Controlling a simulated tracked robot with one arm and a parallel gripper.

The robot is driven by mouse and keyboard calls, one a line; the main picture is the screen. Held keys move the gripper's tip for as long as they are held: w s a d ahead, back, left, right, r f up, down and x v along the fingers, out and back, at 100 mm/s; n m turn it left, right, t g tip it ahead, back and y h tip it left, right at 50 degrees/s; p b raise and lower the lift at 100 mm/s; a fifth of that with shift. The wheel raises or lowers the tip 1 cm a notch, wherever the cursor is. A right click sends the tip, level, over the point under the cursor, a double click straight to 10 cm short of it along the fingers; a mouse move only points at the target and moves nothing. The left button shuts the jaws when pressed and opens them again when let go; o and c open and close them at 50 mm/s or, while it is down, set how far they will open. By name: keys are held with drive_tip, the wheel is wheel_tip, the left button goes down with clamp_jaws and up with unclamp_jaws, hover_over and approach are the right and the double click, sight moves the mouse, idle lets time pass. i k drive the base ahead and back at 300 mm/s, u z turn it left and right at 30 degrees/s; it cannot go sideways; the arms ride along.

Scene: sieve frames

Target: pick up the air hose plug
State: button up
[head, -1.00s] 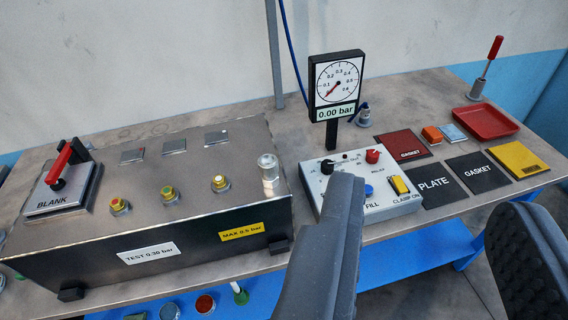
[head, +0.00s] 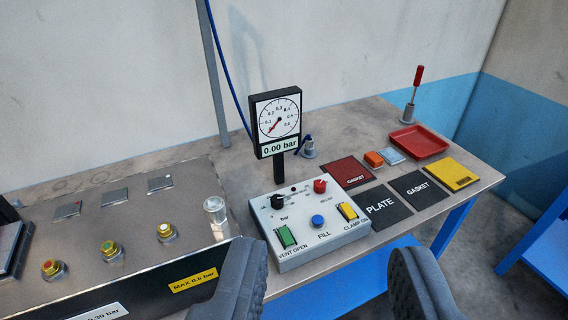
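The air hose plug (head: 307,141) seems to be the small dark blue piece standing in a grey holder on the bench, just right of and behind the pressure gauge. It is small in the head view, so its details are hard to tell. A blue hose (head: 229,68) hangs down by the grey pole and passes behind the gauge; its join to the plug is hidden. My gripper (head: 328,252) is open and empty, its two dark fingers wide apart at the bottom of the view, nearer than the plug and in front of the control box.
The gauge (head: 278,122) stands on a post behind the control box (head: 291,262), left of the plug. A test fixture (head: 125,255) fills the left. Gasket and plate pads (head: 380,203), a red tray (head: 419,141) and an upright red-handled tool (head: 417,86) lie right.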

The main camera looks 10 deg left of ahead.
sight(310, 144)
drive_tip(key=z, duration=1.8)
drive_tip(key=i, duration=2.05)
drive_tip(key=u, duration=2.4)
